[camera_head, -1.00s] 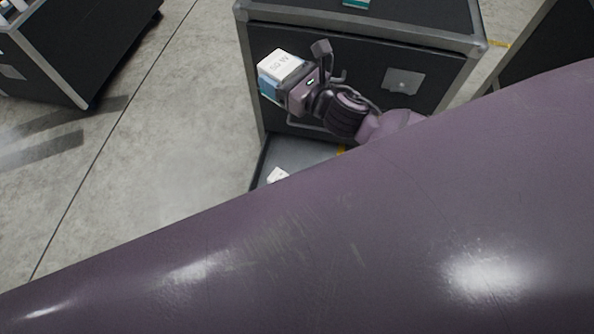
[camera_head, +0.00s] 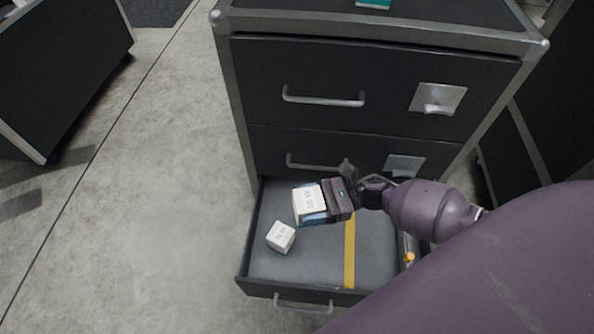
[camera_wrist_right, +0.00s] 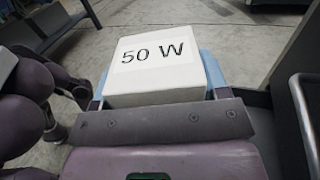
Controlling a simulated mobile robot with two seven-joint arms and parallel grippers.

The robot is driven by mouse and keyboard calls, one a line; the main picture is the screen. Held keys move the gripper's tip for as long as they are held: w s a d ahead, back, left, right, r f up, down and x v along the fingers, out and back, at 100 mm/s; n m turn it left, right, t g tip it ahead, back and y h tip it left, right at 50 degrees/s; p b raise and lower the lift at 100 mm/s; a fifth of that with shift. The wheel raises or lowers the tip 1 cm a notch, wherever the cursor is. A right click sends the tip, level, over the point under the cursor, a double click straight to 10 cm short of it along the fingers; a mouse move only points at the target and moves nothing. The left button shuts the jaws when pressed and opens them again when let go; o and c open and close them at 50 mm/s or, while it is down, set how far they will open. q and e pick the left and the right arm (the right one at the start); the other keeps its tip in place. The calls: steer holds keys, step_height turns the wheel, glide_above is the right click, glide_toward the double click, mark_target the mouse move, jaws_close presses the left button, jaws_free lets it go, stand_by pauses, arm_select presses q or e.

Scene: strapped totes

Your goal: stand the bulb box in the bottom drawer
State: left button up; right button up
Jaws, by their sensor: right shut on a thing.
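My right gripper (camera_head: 335,198) is shut on a white and blue box (camera_head: 307,203), the bulb box. In the right wrist view the box (camera_wrist_right: 160,68) shows a white top face marked "50 W" and a blue part below. In the head view the held box is over the back part of the open bottom drawer (camera_head: 270,262); whether it touches the drawer floor I cannot tell. A second, smaller white box (camera_head: 281,237) lies in the drawer, in front and to the left of the held one, apart from it. My left gripper is not in view.
The dark cabinet (camera_head: 375,65) has two closed drawers with metal handles above the open one. A yellow strap (camera_head: 350,255) crosses the drawer floor. A teal item (camera_head: 373,3) lies on the cabinet top. Another dark cabinet (camera_head: 60,75) stands at left, with clear floor between.

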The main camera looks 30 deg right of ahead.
steer(key=f, duration=0.2)
steer(key=s+d+f+g+b, duration=0.1)
steer(key=shift+d+f+n, duration=0.1)
steer(key=shift+f+n, duration=0.1)
steer(key=shift+n, duration=0.2)
step_height(320, 180, down, 15)
steer(key=b, duration=0.6)
steer(key=shift+f, duration=0.2)
steer(key=b, duration=0.2)
glide_above(310, 247)
step_height(310, 247, down, 4)
steer(key=shift+s+f, duration=0.1)
steer(key=shift+s, duration=0.05)
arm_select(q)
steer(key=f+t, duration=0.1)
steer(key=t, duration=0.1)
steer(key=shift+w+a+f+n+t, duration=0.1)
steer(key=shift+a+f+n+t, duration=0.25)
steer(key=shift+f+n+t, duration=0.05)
